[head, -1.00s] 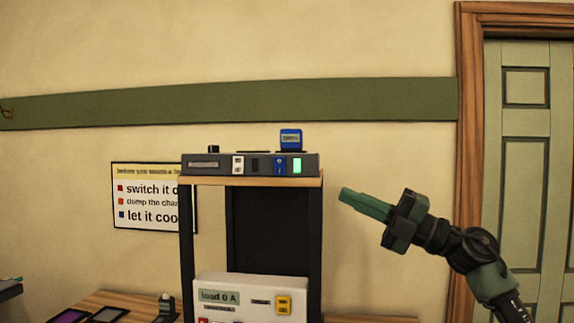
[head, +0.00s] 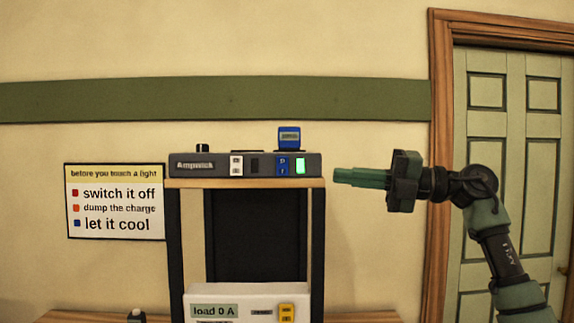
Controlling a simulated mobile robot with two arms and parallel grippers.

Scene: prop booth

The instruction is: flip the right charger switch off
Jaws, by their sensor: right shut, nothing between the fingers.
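The grey charger (head: 205,168) sits on top of a wooden shelf on dark posts. Its front has a white switch (head: 236,165) on the left and a blue switch (head: 283,166) on the right. A green light (head: 300,165) glows beside the blue switch, and a dark window (head: 254,166) sits beside the white one. My right gripper (head: 336,177) is shut and empty. Its green fingertips point left, just to the right of the charger's right end and at about its height. They look apart from it. My left gripper is not in view.
A blue battery (head: 289,137) stands on the charger above the blue switch. Below is a white load box (head: 245,302) with a yellow switch (head: 287,312). A sign (head: 115,201) hangs on the wall at left. A green door (head: 510,140) is at right.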

